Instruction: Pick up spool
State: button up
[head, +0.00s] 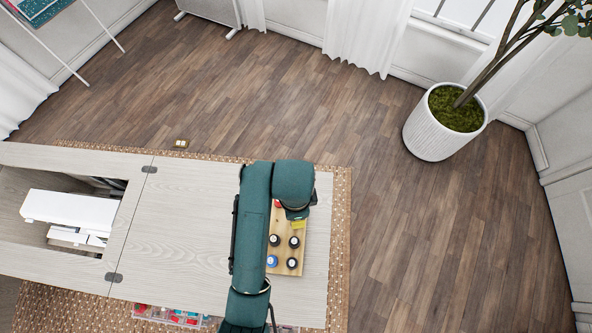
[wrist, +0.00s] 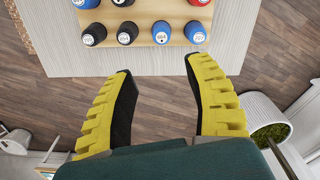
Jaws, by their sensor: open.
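Several dark, blue and red spools stand in rows on a light wooden board (wrist: 142,14) at the top of the wrist view. The near row has two black spools (wrist: 127,33) at left and two blue-topped spools (wrist: 161,32) at right. A red spool (wrist: 198,2) is cut by the top edge. My gripper (wrist: 157,66) is open and empty, with yellow-backed fingers spread below the near row in the picture. In the head view, the board (head: 284,252) lies on the cabinet top, partly hidden by my arm. Black spools (head: 294,242) and a blue one (head: 272,261) show there.
The pale wooden cabinet top (head: 190,220) is clear left of my arm. An open well with a white sewing machine (head: 70,208) is at the far left. Clear boxes of coloured items (head: 175,316) sit at the front edge. A potted plant (head: 435,140) stands on the floor.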

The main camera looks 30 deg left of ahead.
notch_tip(320, 180, down, 11)
jog(key=shift+d+r+b, duration=0.1)
jog(key=shift+b, duration=0.95)
jog(key=f, duration=0.2)
jog(key=f+b, duration=0.1)
jog(key=f, duration=0.2)
jog(key=shift+w+f, duration=0.2)
jog(key=shift+f, duration=0.1)
jog(key=shift+c, duration=0.2)
jog(key=c, duration=0.7)
